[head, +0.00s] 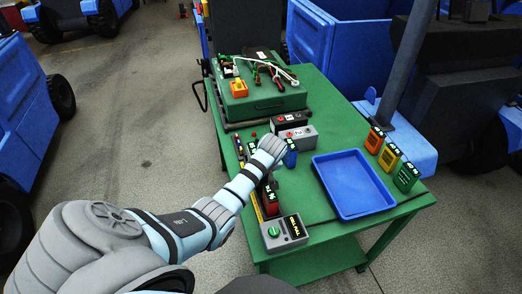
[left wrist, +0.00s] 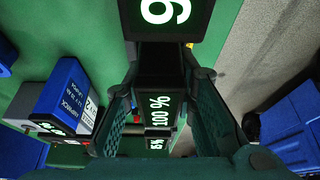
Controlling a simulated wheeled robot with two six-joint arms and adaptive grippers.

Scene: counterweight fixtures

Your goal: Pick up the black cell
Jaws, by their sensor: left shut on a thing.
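My left gripper (head: 271,150) reaches over the middle of the green cart, beside a small blue cell (head: 290,155). In the left wrist view its two fingers (left wrist: 165,90) are closed around a black body, which I take to be the black cell (left wrist: 160,58). Further dark faces with lit percentages show between the fingers. In the head view the hand mostly hides the held thing. The blue cell also shows in the wrist view (left wrist: 68,95), left of the fingers. My right gripper is not in view.
A red cell (head: 269,197) stands by the grey tester (head: 285,233) at the near edge. A blue tray (head: 374,207) lies right of them. Orange (head: 374,140), yellow (head: 389,157) and green (head: 406,177) cells stand along the right edge. A green case (head: 262,103) and two battery blocks (head: 299,136) lie behind.

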